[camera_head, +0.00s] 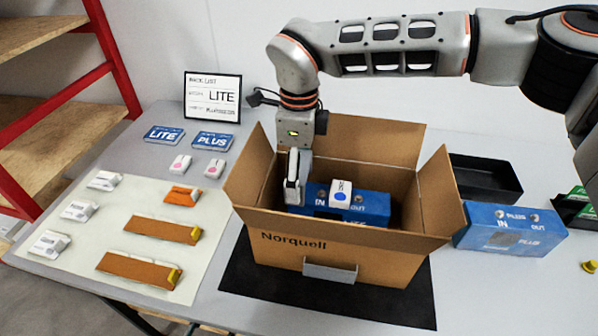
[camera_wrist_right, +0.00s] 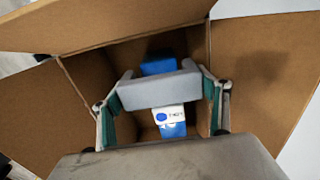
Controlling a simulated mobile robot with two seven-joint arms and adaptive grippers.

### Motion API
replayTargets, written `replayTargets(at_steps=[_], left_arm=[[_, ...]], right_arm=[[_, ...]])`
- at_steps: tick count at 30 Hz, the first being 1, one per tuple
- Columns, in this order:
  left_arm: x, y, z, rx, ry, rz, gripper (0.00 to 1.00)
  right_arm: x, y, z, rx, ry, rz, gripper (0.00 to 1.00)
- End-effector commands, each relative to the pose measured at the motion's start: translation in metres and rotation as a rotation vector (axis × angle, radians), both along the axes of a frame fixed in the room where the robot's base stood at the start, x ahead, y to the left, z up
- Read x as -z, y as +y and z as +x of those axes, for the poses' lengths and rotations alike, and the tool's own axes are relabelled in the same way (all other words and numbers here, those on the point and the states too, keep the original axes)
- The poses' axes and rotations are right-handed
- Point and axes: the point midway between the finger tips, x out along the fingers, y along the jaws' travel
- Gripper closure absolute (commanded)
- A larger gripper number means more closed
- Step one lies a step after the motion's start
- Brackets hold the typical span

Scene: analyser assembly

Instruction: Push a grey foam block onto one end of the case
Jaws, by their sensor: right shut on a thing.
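My right gripper (camera_head: 293,190) reaches down into the open cardboard box (camera_head: 340,262), at the left end of the blue case (camera_head: 372,208). In the right wrist view it is shut on a grey foam block (camera_wrist_right: 160,90), which spans between its two fingers. The blue case (camera_wrist_right: 172,130) lies below the block, with blue showing on both sides of it. I cannot tell whether the block touches the case. The case's lower part is hidden by the box wall. My left gripper is not in view.
The box's flaps stand open around my arm. A second blue case (camera_head: 512,230) and a black tray (camera_head: 487,178) are to the right. A pale mat (camera_head: 90,235) with several packets lies left.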

Motion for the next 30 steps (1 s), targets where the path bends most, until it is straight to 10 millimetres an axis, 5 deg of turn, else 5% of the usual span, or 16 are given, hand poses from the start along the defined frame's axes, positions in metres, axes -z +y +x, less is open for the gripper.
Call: replayTargets(at_steps=[30], left_arm=[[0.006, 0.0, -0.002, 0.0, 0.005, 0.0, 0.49]], right_arm=[[0.011, 0.0, 0.0, 0.0, 0.0, 0.0, 0.4]])
